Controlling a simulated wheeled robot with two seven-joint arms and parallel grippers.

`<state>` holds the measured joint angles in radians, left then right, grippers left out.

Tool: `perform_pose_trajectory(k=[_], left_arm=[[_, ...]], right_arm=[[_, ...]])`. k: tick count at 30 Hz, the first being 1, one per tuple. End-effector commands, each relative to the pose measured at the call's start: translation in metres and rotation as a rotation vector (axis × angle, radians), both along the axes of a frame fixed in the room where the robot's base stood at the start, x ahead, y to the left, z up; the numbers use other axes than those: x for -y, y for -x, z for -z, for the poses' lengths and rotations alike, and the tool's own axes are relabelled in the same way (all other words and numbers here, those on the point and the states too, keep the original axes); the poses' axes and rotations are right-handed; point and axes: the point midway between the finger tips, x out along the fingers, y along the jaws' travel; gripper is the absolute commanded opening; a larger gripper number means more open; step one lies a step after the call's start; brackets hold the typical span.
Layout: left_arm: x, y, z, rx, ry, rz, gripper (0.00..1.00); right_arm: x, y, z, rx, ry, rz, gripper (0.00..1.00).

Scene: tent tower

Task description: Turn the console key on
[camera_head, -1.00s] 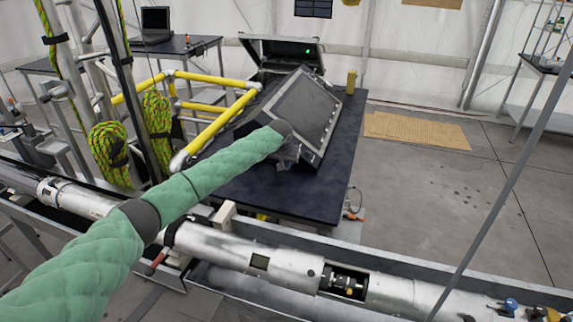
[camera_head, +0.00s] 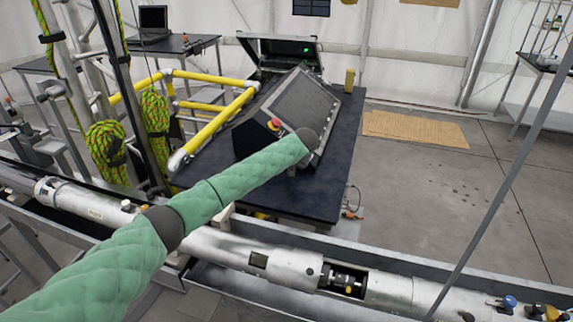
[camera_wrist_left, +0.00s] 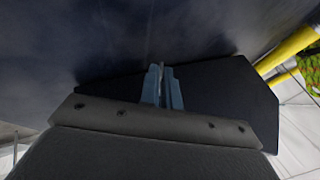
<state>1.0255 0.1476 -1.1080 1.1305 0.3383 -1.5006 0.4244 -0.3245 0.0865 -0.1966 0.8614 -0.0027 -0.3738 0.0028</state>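The console (camera_head: 303,102) is a dark, sloped box with a large screen, standing on a dark table. My left arm reaches over its near lower edge, and my left gripper is hidden behind the arm's end in the head view. In the left wrist view, my left gripper (camera_wrist_left: 162,88) shows two narrow bluish fingers close together in front of a dark panel. A thin pale strip lies between them; I cannot tell whether it is a held object or a gap. The key cannot be made out. My right gripper is not in view.
A red and yellow button (camera_head: 273,124) sits on the console's left side. Yellow rails (camera_head: 215,128) stand left of the dark table (camera_head: 327,185). An open-lidded case (camera_head: 280,52) is behind the console. A silver tube (camera_head: 225,248) crosses in front.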

Motion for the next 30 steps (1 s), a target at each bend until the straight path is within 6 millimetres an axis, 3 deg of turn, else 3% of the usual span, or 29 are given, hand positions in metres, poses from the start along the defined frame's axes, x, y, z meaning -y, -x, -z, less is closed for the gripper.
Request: perform_pose_trajectory(k=[10,24,28,30], left_arm=[[0.003,0.001,0.002,0.04,-0.124,0.0,0.0],[0.003,0.001,0.002,0.045,-0.14,0.001,0.0],[0.003,0.001,0.002,0.045,-0.14,0.001,0.26],[0.003,0.001,0.002,0.045,-0.14,0.001,0.26]], right_arm=[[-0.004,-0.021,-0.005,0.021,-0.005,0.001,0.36],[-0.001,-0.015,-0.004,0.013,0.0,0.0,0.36],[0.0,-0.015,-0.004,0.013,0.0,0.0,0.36],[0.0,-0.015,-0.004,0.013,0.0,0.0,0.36]])
